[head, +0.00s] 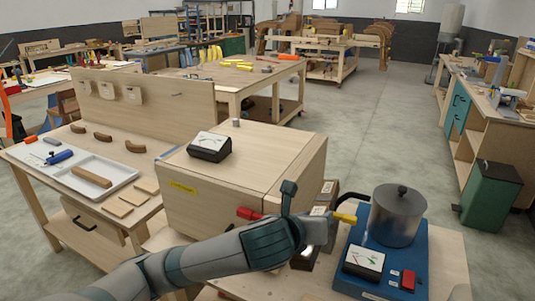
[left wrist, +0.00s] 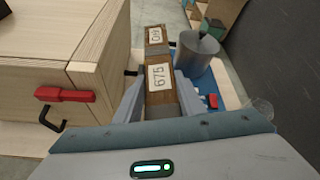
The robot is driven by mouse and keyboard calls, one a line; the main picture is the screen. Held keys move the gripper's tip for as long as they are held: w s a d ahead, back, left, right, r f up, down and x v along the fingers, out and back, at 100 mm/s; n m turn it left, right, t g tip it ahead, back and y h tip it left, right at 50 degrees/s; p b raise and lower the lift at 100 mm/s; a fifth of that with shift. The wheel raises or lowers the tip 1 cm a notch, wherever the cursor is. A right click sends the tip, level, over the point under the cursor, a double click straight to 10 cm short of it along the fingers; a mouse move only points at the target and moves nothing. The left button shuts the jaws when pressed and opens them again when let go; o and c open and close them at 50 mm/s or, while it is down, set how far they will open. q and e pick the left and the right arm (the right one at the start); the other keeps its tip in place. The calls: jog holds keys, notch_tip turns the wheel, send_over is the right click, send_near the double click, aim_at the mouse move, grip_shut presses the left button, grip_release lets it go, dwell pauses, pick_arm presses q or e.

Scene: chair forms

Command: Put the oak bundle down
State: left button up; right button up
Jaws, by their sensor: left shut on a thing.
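My left gripper (head: 325,232) is over the front bench, between the pale wooden box and the blue device. In the left wrist view its two fingers (left wrist: 158,100) are shut on a brown wooden bundle (left wrist: 160,80) with a white label, which I take to be the oak bundle. A second labelled brown piece (left wrist: 155,37) shows just beyond it; whether the two touch is unclear. In the head view labelled brown pieces (head: 328,188) show behind my gripper, and it partly hides them. The held bundle's underside is hidden, so I cannot tell whether it rests on anything.
The wooden box (head: 215,195) with a red handle (left wrist: 65,94) stands close on the left, a black meter (head: 210,147) on top. The blue device (head: 385,250) carries a grey metal pot (head: 397,215) close on the right. A white tray (head: 85,178) lies on the left bench.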

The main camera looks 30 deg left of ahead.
pick_arm(q)
jog(key=s+f+b, duration=0.2)
jog(key=s+f, duration=0.1)
jog(key=f, duration=0.5)
jog(key=s+a+f+b, duration=0.1)
jog(key=s+f+b, duration=0.2)
jog(key=f, duration=0.5)
jog(key=shift+s+a+f+y, duration=0.3)
jog(key=shift+s+f, duration=0.1)
jog(key=shift+s, duration=0.25)
